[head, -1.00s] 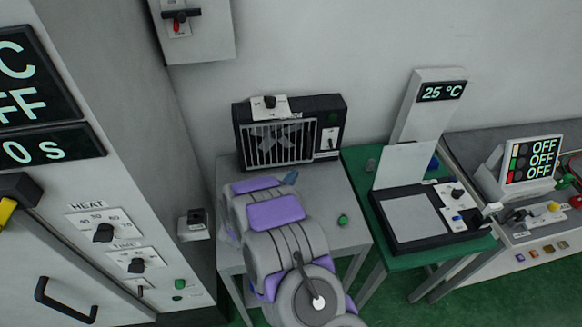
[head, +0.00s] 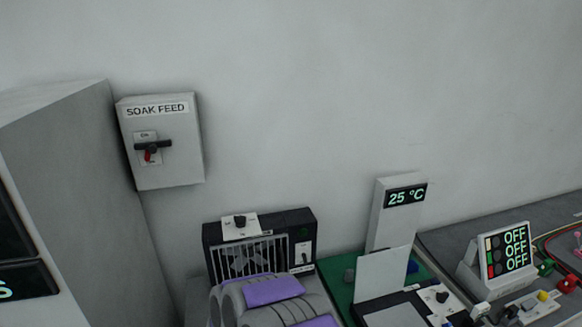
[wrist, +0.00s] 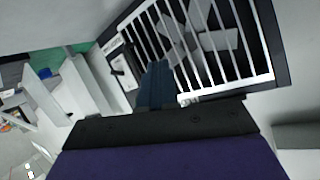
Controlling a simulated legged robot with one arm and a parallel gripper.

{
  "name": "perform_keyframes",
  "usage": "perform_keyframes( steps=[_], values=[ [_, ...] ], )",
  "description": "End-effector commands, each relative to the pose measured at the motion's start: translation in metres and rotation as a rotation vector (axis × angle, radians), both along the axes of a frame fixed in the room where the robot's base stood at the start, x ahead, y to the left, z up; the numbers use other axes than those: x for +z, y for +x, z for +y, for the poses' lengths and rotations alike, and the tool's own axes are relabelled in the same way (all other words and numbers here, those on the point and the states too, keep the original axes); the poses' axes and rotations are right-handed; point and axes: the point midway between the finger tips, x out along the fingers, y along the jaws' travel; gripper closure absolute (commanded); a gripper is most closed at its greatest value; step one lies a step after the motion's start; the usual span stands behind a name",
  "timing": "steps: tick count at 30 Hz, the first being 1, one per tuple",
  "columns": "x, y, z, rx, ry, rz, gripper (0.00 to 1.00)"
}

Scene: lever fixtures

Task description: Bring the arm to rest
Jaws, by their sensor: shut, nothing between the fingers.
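My gripper (wrist: 157,82) shows in the wrist view as dark blue fingers, shut with nothing between them. In the wrist view the fingers point toward the barred front of a black fan box (wrist: 205,45); I cannot tell the gap between them. In the head view, my grey and purple arm is at the bottom edge, in front of the same fan box (head: 262,252). The fingers cannot be made out there.
A soak feed box (head: 160,172) with a lever is on the wall at the left, beside a tall grey cabinet (head: 75,150). A 25 °C display post (head: 390,222) and a panel reading OFF (head: 495,262) stand at the right. The upper wall is bare.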

Motion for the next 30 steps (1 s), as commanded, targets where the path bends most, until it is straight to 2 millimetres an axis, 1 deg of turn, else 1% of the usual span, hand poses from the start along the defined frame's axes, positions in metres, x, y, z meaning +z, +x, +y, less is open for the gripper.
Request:
perform_keyframes(
  steps=[1,3,5,7,8,10,13,14,15,17,18,20,23,26,27,29,30],
  values=[
    [0.014,0.001,0.006,0.037,0.041,0.031,1.00],
    [0.027,-0.003,0.015,0.099,0.087,0.085,1.00],
    [0.038,-0.010,0.018,0.150,0.120,0.132,1.00],
    [0.054,-0.019,0.020,0.209,0.151,0.182,1.00],
    [0.059,-0.024,0.020,0.234,0.161,0.208,1.00],
    [0.075,-0.037,0.016,0.292,0.181,0.255,1.00],
    [0.096,-0.059,0.007,0.369,0.196,0.330,1.00],
    [0.101,-0.067,0.001,0.388,0.197,0.350,1.00],
    [0.108,-0.078,-0.005,0.416,0.197,0.382,1.00],
    [0.116,-0.096,-0.017,0.452,0.192,0.430,1.00],
    [0.123,-0.109,-0.025,0.476,0.185,0.462,1.00],
    [0.129,-0.128,-0.038,0.505,0.170,0.513,1.00],
    [0.138,-0.163,-0.061,0.542,0.134,0.602,1.00],
    [0.144,-0.202,-0.088,0.557,0.092,0.699,1.00],
    [0.146,-0.218,-0.101,0.559,0.074,0.738,1.00],
    [0.148,-0.243,-0.120,0.557,0.047,0.801,1.00],
    [0.150,-0.261,-0.133,0.552,0.028,0.843,1.00]
  ],
)
